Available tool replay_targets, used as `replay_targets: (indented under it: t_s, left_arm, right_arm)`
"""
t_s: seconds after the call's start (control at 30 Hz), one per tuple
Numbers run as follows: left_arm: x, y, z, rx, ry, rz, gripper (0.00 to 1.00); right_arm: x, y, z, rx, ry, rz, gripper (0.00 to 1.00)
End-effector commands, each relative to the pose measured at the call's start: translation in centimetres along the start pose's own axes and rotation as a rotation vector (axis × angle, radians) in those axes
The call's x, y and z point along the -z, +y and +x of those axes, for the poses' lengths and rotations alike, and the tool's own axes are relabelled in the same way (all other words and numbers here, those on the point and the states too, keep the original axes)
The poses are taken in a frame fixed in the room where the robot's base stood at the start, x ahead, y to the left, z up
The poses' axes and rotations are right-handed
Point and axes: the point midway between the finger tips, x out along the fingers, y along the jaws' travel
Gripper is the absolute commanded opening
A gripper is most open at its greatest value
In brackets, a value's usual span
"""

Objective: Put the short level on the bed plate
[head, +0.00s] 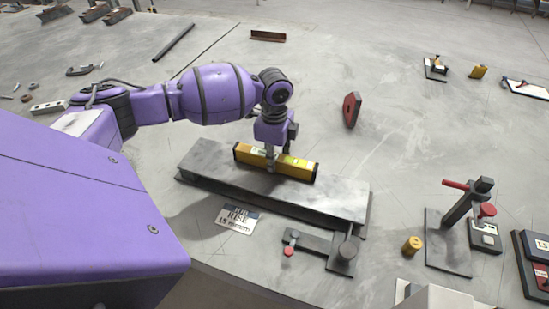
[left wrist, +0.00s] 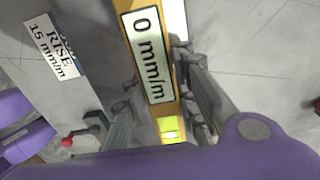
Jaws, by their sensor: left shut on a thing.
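The short level (head: 297,168) is a yellow bar with dark ends, lying lengthwise along the bed plate (head: 325,199), a long grey slab. My left gripper (head: 271,168) comes down from above and is shut on the level near its middle. In the left wrist view the level (left wrist: 166,75) runs between the two fingers (left wrist: 163,110), with a label reading 0 mm/m and a yellow-green vial. I cannot tell whether the level's underside touches the plate. My right gripper is not in view.
Farther right stand a yellow cylinder (head: 412,245) and a red-handled clamp stand (head: 450,225). A red block (head: 351,109) stands behind.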

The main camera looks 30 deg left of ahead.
Motion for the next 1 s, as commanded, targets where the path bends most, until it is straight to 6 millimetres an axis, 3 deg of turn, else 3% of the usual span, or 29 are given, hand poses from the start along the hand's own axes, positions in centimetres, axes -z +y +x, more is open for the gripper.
replay_targets:
  t_s: [0.3, 0.33, 0.47, 0.8, 1.0]
  left_arm:
    - [0.0, -0.1, 0.1, 0.002, 0.001, -0.001, 0.00]
    - [0.0, 0.0, 0.2, 0.001, 0.000, -0.001, 0.27]
    - [0.0, 0.0, 0.2, 0.001, 0.000, 0.000, 0.44]
    - [0.0, -0.1, 0.0, 0.002, 0.000, 0.000, 0.45]
    - [0.0, -0.2, -2.7, 0.005, 0.001, 0.000, 0.45]
  right_arm:
    - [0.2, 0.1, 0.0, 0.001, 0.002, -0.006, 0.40]
    - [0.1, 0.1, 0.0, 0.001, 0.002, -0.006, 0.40]
    - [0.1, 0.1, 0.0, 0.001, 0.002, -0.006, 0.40]
    - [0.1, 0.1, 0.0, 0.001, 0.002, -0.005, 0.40]
    - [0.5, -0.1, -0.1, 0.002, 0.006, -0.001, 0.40]
